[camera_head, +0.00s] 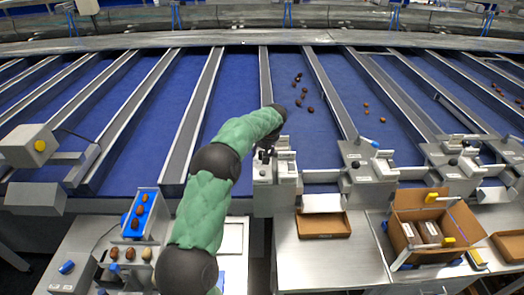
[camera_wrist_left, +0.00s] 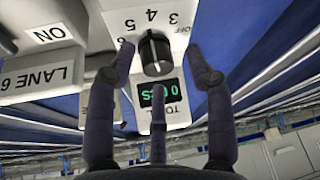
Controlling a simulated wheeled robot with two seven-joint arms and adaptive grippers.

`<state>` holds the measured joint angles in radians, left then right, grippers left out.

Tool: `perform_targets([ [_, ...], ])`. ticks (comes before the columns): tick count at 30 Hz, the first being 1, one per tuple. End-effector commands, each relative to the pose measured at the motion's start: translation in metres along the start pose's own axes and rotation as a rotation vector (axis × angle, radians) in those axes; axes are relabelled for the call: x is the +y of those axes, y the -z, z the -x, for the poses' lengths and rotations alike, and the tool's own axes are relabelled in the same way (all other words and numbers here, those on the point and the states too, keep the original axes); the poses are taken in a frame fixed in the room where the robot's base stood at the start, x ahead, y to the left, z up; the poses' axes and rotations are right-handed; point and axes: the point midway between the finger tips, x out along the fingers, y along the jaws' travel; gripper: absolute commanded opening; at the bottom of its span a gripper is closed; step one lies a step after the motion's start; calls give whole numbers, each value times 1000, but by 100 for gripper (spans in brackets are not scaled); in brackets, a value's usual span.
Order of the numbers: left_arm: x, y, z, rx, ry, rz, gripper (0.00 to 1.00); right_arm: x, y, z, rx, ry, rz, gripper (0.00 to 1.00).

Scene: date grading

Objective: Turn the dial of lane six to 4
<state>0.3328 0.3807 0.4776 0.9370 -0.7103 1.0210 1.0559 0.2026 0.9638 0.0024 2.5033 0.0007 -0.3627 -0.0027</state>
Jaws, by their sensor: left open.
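The lane six dial is a black round knob (camera_wrist_left: 154,54) on a white panel (camera_wrist_left: 178,18), with the numbers 3, 4, 5 and 6 around it, seen upside down. A pale mark shows on the knob's side by the 4; I cannot tell its exact setting. A LANE 6 plate (camera_wrist_left: 38,78) is at the left in the left wrist view. My left gripper (camera_wrist_left: 160,68) is open, its fingers spread around the knob with gaps visible. In the head view my left gripper (camera_head: 266,146) is at the lane unit (camera_head: 286,172) and hides the knob. My right gripper is not in view.
A green display (camera_wrist_left: 158,94) sits beside the knob, partly behind a finger. A cardboard box (camera_head: 402,232) and a shallow brown tray (camera_head: 323,224) stand on the right bench. A blue tray with dates (camera_head: 148,211) is at left. Dates lie on blue lanes.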

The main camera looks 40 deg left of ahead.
Motion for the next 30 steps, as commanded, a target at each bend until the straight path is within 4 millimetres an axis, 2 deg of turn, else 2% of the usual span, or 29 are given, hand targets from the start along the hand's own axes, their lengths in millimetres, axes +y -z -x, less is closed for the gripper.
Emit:
perform_targets([
  [5,0,1,21,2,-3,1,53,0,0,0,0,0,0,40],
  [12,0,2,69,3,-4,1,53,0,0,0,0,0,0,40],
  [18,-1,3,101,4,-3,3,53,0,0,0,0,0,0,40],
  [24,-2,3,116,3,-1,3,53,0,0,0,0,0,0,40],
  [30,-2,3,118,3,-1,3,53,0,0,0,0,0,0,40],
])
